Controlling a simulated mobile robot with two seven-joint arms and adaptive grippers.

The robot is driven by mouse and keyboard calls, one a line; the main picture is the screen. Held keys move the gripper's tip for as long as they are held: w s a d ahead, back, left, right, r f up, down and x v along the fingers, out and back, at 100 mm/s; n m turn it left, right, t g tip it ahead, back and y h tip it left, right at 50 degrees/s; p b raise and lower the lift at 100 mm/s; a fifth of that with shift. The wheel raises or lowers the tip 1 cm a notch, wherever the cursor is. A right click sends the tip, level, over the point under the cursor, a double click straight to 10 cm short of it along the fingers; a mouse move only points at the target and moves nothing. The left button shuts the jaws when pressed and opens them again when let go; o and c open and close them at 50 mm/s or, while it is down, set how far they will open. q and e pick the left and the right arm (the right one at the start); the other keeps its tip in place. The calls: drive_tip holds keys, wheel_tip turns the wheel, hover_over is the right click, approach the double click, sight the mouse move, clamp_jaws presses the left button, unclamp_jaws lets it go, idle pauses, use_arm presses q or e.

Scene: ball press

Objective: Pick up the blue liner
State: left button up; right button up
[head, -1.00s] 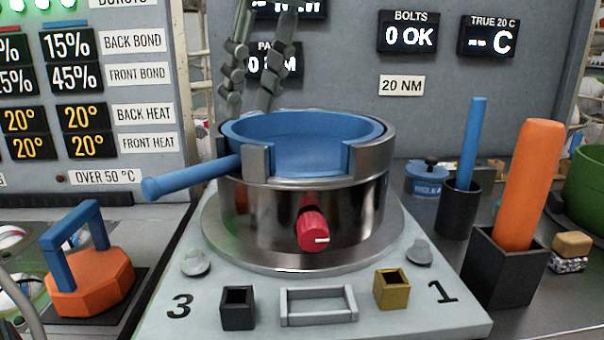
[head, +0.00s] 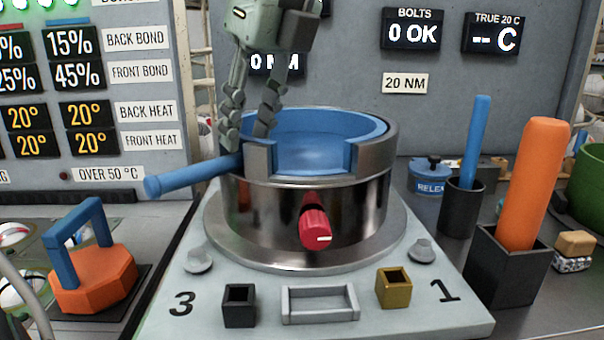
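The blue liner (head: 310,155) sits in the top of the round metal press (head: 270,212), with a notch at the front of the metal ring. A blue handle (head: 190,178) sticks out to the left and slopes slightly down. My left gripper (head: 247,135) points down at the left part of the press rim, near the handle's inner end. Its two fingers are apart, with nothing seen between them. I cannot tell whether the fingertips touch the liner. My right gripper is out of view.
A red knob (head: 315,228) is on the press front. An orange block with a blue handle (head: 93,278) stands at left. At right are an orange rod (head: 530,185) and a blue rod (head: 474,140) in black holders, and a blue pot (head: 430,182).

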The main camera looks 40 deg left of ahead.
use_arm(q)
drive_tip(key=shift+f, duration=0.2)
idle(0.5)
clamp_jaws()
idle(0.3)
